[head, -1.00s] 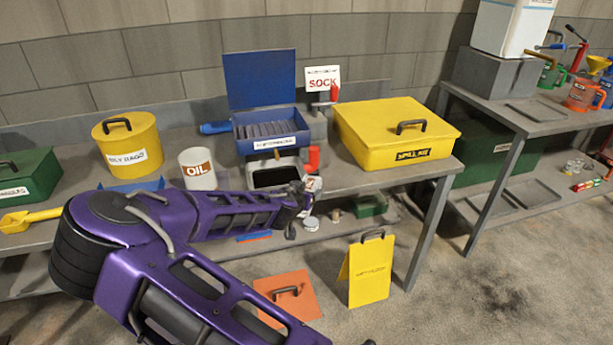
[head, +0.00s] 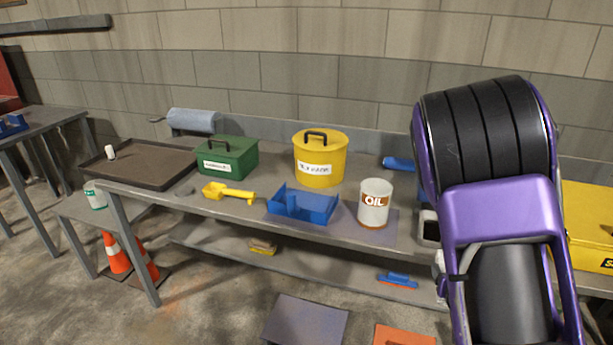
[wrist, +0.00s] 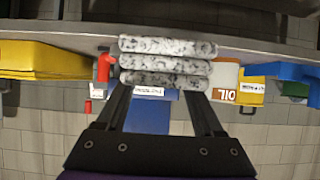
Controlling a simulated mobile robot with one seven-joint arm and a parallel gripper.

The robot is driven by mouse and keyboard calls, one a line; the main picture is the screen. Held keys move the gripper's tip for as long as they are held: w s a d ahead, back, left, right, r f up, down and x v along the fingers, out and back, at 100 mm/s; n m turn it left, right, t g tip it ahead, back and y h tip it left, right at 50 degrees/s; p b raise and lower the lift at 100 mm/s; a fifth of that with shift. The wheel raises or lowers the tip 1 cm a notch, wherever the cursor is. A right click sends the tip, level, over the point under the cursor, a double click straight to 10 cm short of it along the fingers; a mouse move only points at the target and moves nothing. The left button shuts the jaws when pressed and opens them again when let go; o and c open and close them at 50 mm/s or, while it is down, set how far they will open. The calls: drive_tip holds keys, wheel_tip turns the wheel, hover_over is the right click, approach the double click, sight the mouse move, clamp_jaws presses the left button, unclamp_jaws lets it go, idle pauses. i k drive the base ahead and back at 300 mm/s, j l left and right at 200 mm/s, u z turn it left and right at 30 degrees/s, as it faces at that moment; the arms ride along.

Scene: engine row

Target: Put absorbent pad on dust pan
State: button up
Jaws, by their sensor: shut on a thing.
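The absorbent pad (wrist: 165,62) is a folded, speckled grey-white stack in the wrist view. My gripper (wrist: 163,88) is shut on it, with one finger at each side, and holds it up off the bench. The dust pan (head: 303,206) is blue and lies on the bench, left of the OIL can in the head view. Blue at the right of the wrist view looks like the same dust pan (wrist: 284,71). In the head view my arm hides the gripper and the pad.
The OIL can (head: 374,203) stands just right of the dust pan, and a yellow bucket (head: 319,162) behind it. A yellow scoop (head: 228,193) and a green box (head: 227,158) are to the left. A black tray (head: 140,165) lies at the bench's left end.

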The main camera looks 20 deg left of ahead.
sight(298, 201)
drive_tip(key=i+j, duration=0.1)
drive_tip(key=j, duration=0.25)
drive_tip(key=i+j, duration=0.1)
drive_tip(key=j, duration=0.2)
drive_tip(key=i+j, duration=0.1)
drive_tip(key=j, duration=0.25)
drive_tip(key=i+j, duration=0.1)
drive_tip(key=j, duration=0.25)
